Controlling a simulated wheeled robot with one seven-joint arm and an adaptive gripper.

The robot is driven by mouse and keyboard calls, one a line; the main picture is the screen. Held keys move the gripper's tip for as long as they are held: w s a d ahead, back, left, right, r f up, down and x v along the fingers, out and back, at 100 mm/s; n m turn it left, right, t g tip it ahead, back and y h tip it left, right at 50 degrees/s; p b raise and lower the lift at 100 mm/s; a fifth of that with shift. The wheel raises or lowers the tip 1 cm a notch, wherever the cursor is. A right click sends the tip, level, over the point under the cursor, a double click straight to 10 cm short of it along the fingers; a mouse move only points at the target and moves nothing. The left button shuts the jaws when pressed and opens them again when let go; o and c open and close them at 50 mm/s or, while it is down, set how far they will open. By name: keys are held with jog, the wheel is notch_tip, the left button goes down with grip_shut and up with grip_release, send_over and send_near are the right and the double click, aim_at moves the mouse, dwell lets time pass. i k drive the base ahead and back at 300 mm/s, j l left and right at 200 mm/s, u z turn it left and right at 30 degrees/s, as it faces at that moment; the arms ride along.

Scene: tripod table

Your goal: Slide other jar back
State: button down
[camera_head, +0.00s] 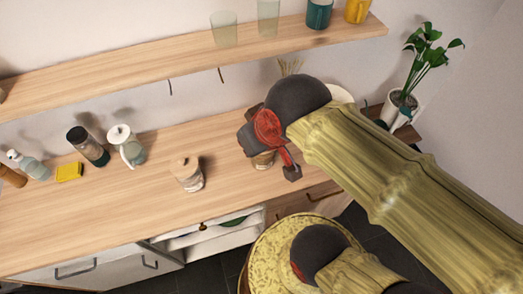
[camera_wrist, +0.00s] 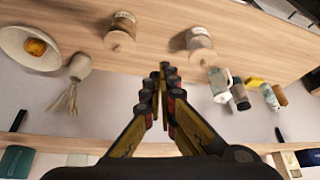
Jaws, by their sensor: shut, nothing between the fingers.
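One jar (camera_head: 187,175) with a wooden lid and pale contents stands upright on the wooden counter in the head view. It also shows at the top of the wrist view (camera_wrist: 200,40). A second jar (camera_head: 263,161) with darker contents is mostly hidden behind my gripper in the head view. It shows whole at the top left of the wrist view (camera_wrist: 121,28). My gripper (camera_head: 292,173) is shut and empty, in front of the second jar in the head view. In the wrist view its closed fingertips (camera_wrist: 166,70) appear between the two jars, apart from both.
A shelf (camera_head: 180,62) with glasses and cups hangs above. A bowl with fruit (camera_wrist: 30,47) and a utensil holder (camera_wrist: 80,66) show in the wrist view.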

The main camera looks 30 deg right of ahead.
aim_at(260, 162)
jog(key=k+z, duration=0.15)
jog(key=z, duration=0.2)
jog(key=k+z, duration=0.2)
jog(key=z, duration=0.15)
jog(key=k+z, duration=0.2)
jog(key=z, duration=0.15)
